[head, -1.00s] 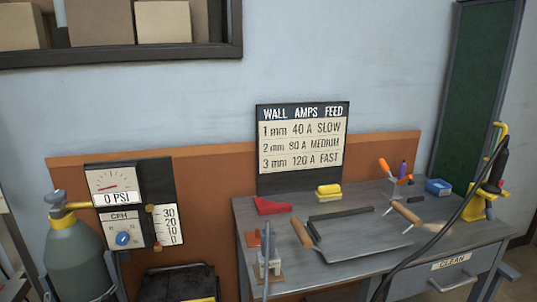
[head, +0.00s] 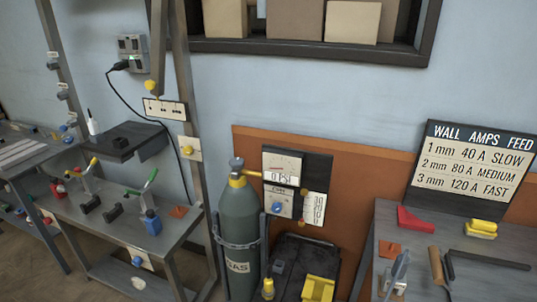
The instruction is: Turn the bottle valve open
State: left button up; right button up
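The gas bottle (head: 240,233) is a dark green-grey cylinder marked GAS, upright in a metal holder against the orange wall panel. Its valve knob (head: 236,163) is a small grey cap on top, above a yellow fitting (head: 238,181). The pressure gauge (head: 282,167) beside it appears to read 0 PSI. A flow panel with a blue knob (head: 277,208) sits below the gauge. Neither of my grippers shows in the head view.
A workbench (head: 384,217) with tools stands on the right, below a wall amps chart (head: 470,168). A grey bench (head: 122,228) with clamps stands left of the bottle. A dark cart (head: 293,254) with yellow items sits right of the bottle.

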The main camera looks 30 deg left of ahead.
aim_at(235, 163)
jog(key=u, duration=1.15)
